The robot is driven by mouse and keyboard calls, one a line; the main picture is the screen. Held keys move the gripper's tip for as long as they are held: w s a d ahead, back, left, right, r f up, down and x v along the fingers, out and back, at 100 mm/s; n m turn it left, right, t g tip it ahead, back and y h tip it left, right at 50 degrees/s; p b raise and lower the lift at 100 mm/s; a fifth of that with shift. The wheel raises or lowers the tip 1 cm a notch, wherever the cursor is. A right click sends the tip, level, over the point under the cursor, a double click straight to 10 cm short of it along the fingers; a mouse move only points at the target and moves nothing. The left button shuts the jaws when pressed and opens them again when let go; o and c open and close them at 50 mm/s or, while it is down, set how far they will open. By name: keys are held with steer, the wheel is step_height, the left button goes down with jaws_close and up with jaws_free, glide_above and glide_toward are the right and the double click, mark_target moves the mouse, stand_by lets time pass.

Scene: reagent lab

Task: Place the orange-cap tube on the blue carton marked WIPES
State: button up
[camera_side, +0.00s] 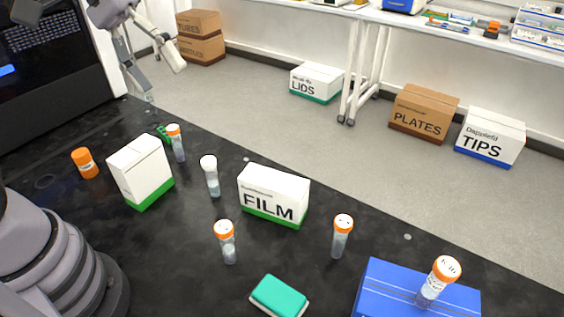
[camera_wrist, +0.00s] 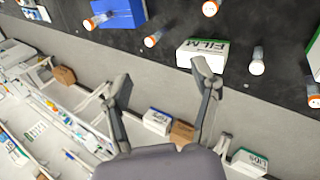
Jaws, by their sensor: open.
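The blue carton (camera_side: 385,283) is at the lower right of the side view, partly cut off; no WIPES marking is readable. It also shows at the top of the wrist view (camera_wrist: 124,14). An orange-cap tube (camera_side: 437,280) stands upright on its top, with nothing holding it; it shows in the wrist view (camera_wrist: 98,20). Other orange-cap tubes stand on the black bench: one right of the FILM carton (camera_side: 341,236), one in front (camera_side: 227,243), one at the back left (camera_side: 176,143). My gripper (camera_side: 164,82) is open and empty, high at the upper left, far from the blue carton.
The white FILM carton (camera_side: 273,195), a white-cap tube (camera_side: 211,177), another white-and-green carton (camera_side: 141,172), an orange-lidded bottle (camera_side: 85,163) and a teal block (camera_side: 279,297) are on the bench. Cartons marked LIDS (camera_side: 316,82), PLATES (camera_side: 423,113) and TIPS (camera_side: 490,137) stand on the floor.

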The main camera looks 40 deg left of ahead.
steer(key=s+a+m+t+y, duration=0.3)
steer(key=s+a, duration=0.5)
steer(key=a, duration=0.5)
steer(key=t+y, duration=0.1)
steer(key=y, duration=0.1)
steer(key=shift+s+a+r+m+y, duration=0.25)
steer(key=shift+s+m+y, duration=0.05)
steer(key=shift+s+y, duration=0.1)
